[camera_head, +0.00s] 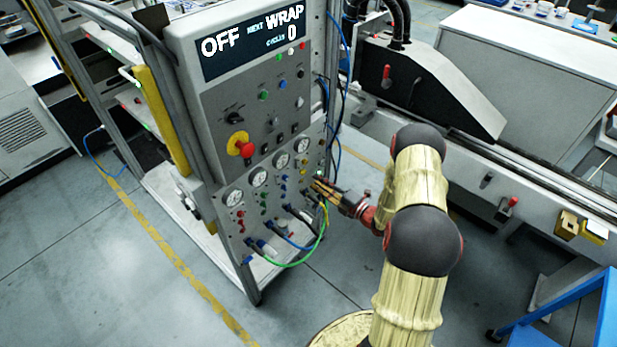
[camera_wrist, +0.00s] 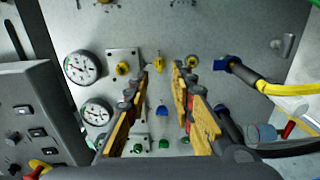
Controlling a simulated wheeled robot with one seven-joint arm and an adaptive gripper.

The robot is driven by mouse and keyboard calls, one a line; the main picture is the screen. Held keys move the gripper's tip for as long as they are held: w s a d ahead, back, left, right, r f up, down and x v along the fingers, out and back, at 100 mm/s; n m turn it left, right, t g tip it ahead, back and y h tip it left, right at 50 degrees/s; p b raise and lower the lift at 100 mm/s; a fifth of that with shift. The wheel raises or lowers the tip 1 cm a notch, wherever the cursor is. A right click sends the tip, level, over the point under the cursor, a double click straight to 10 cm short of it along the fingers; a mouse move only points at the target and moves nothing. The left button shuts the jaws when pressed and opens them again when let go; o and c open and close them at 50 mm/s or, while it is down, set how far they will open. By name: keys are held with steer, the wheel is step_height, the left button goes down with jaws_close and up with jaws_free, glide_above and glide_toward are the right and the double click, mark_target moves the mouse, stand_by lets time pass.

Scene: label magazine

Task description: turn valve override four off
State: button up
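My gripper (camera_head: 315,184) reaches from the right to the lower valve panel (camera_head: 238,225) in the head view. In the wrist view my gripper (camera_wrist: 163,68) is open. Its two fingers point at the panel, and a small yellow valve handle (camera_wrist: 159,62) shows between and just beyond the tips. I cannot tell whether they touch it. Another yellow knob (camera_wrist: 122,68) sits on a plate to the left, and a yellow-centred knob (camera_wrist: 192,61) is close by the right fingertip. A blue knob (camera_wrist: 162,111) shows between the fingers. No label for override four is readable.
Pressure gauges (camera_wrist: 82,67) line the panel's left in the wrist view. A yellow hose (camera_wrist: 290,89) with a blue fitting lies right of the fingers. In the head view, a red stop button (camera_head: 247,150) sits above, below a display (camera_head: 252,42) reading OFF. Hoses hang below the gripper.

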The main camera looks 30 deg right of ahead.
mark_target(305, 173)
steer(key=shift+b+x, duration=0.45)
steer(key=shift+x, duration=2.25)
steer(key=c, duration=0.3)
jaws_close()
